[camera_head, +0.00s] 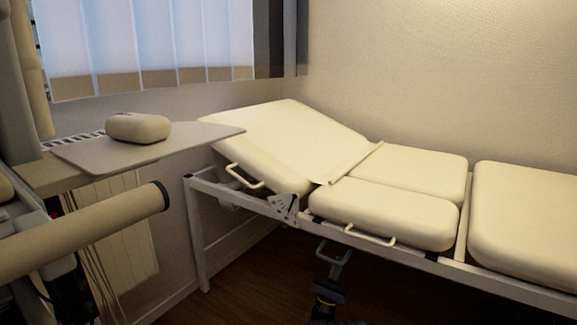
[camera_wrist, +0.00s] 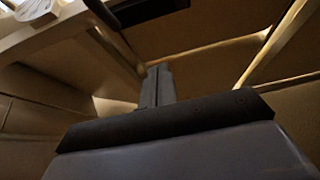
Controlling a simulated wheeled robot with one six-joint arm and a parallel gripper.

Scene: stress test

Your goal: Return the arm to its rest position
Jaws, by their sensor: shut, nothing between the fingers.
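My gripper (camera_wrist: 158,72) shows in the wrist view, its two grey fingers pressed together with nothing between them. They point up toward pale beams and brown panels, apart from any loose object. In the head view, a dark jointed part (camera_head: 330,290) with a paler end shows at the bottom centre, below the front edge of the couch. I cannot tell whether it is part of my arm.
A cream padded couch (camera_head: 390,212) with a raised backrest (camera_head: 290,135) and white frame (camera_head: 240,198) fills the centre and right. A grey side board (camera_head: 95,158) holds a rounded beige cushion (camera_head: 138,127) at left. A beige padded bar (camera_head: 90,228) juts in front. Brown floor (camera_head: 262,275) shows below.

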